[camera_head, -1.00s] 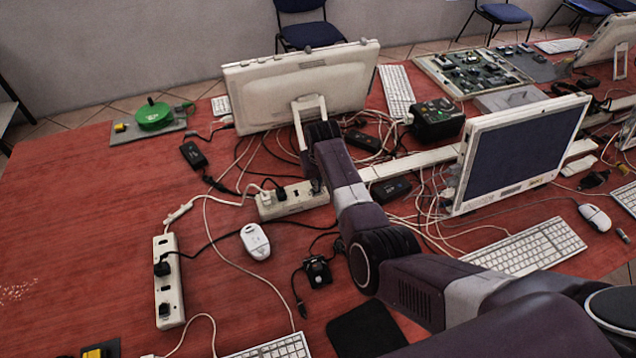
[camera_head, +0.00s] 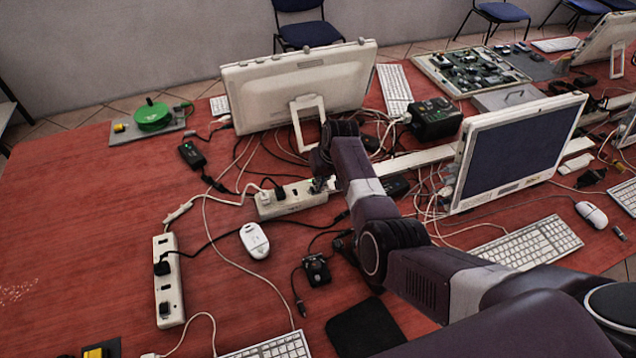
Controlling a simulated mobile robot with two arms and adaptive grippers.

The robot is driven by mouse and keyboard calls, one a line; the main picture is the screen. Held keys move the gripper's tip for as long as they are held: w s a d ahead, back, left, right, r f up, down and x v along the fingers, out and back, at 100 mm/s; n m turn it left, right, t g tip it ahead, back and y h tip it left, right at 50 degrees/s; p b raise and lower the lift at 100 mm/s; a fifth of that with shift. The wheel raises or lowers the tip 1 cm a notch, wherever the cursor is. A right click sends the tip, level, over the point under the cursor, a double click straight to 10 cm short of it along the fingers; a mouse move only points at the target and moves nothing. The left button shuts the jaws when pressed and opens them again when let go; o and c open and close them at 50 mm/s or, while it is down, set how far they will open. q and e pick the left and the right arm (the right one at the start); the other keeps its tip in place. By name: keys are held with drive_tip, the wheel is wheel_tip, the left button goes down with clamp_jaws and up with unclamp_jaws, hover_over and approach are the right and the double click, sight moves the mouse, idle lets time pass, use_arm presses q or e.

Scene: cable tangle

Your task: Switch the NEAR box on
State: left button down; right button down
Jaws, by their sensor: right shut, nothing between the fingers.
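Two white power strips lie on the red table. One, the middle strip (camera_head: 292,203), lies below the back monitor, with plugs at its left part. The other, the left strip (camera_head: 168,290), lies nearer to me at the left, with a black plug in it. I cannot tell a label on either. My right gripper (camera_head: 320,186) is shut and empty, pointing down at the right end of the middle strip. It hides that end, and I cannot tell if it touches. A black adapter (camera_head: 192,155) shows a small green light. My left gripper is not in view.
A white monitor (camera_head: 300,84) stands behind the gripper and a second monitor (camera_head: 520,150) stands to the right. Loose cables cross the table around the strips. A white mouse (camera_head: 255,240) and a small black device (camera_head: 316,269) lie in front. The far left table is mostly clear.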

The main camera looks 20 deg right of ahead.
drive_tip(key=shift+s+a+f, duration=0.15)
drive_tip(key=shift+s+a, duration=0.05)
drive_tip(key=shift+a, duration=0.2)
drive_tip(key=shift+s+a+f, duration=0.1)
drive_tip(key=shift+s+a, duration=0.05)
drive_tip(key=shift+a, duration=0.55)
drive_tip(key=shift+r+p, duration=0.1)
drive_tip(key=shift+p, duration=0.2)
drive_tip(key=r+p, duration=0.4)
drive_tip(key=r, duration=0.1)
drive_tip(key=shift+w+a+p, duration=0.2)
drive_tip(key=shift+p, duration=0.2)
drive_tip(key=shift+s+r+b, duration=0.2)
drive_tip(key=shift+s+b, duration=0.05)
drive_tip(key=shift+b, duration=0.1)
drive_tip(key=a+b+v, duration=0.1)
drive_tip(key=v, duration=0.7)
drive_tip(key=shift+r, duration=0.45)
